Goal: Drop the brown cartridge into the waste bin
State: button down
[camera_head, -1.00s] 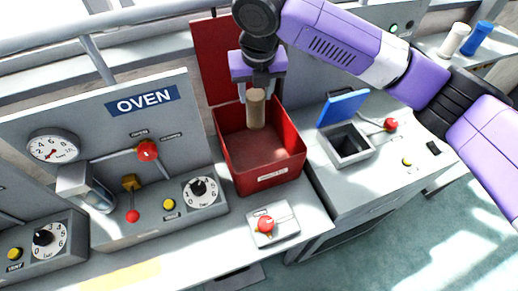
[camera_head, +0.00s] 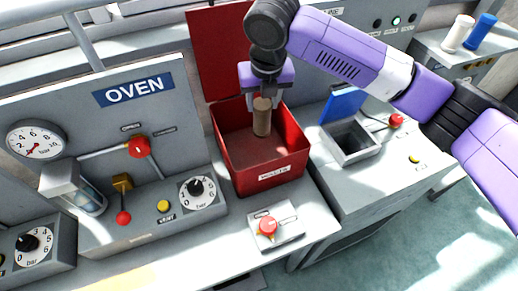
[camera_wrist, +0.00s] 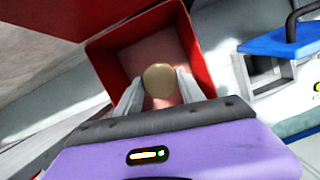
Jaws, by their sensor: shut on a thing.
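The brown cartridge (camera_head: 262,118) is a tan-brown cylinder, held upright in my gripper (camera_head: 262,98). My gripper is shut on its upper part and points down. The red waste bin (camera_head: 268,181) stands open on the bench, with its red lid raised at the back. The cartridge hangs over the bin's opening, its lower end seemingly below the rim level. In the wrist view the round top of the cartridge (camera_wrist: 160,79) shows between the two fingers, with the bin (camera_wrist: 109,72) around it. The visible bin floor looks empty.
A grey panel marked OVEN (camera_head: 134,90) with knobs and levers stands left of the bin. An open square well (camera_head: 350,143) with a blue lid (camera_head: 341,105) is to the right. White (camera_head: 457,33) and blue (camera_head: 481,32) cylinders stand far right.

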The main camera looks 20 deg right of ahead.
jog(key=c, duration=0.6)
grip_release()
jog(key=shift+c, duration=0.2)
jog(key=shift+r, duration=0.15)
jog(key=v, duration=0.7)
jog(key=shift+r+b, duration=0.3)
jog(key=shift+b, duration=0.15)
jog(key=shift+s+d, duration=0.1)
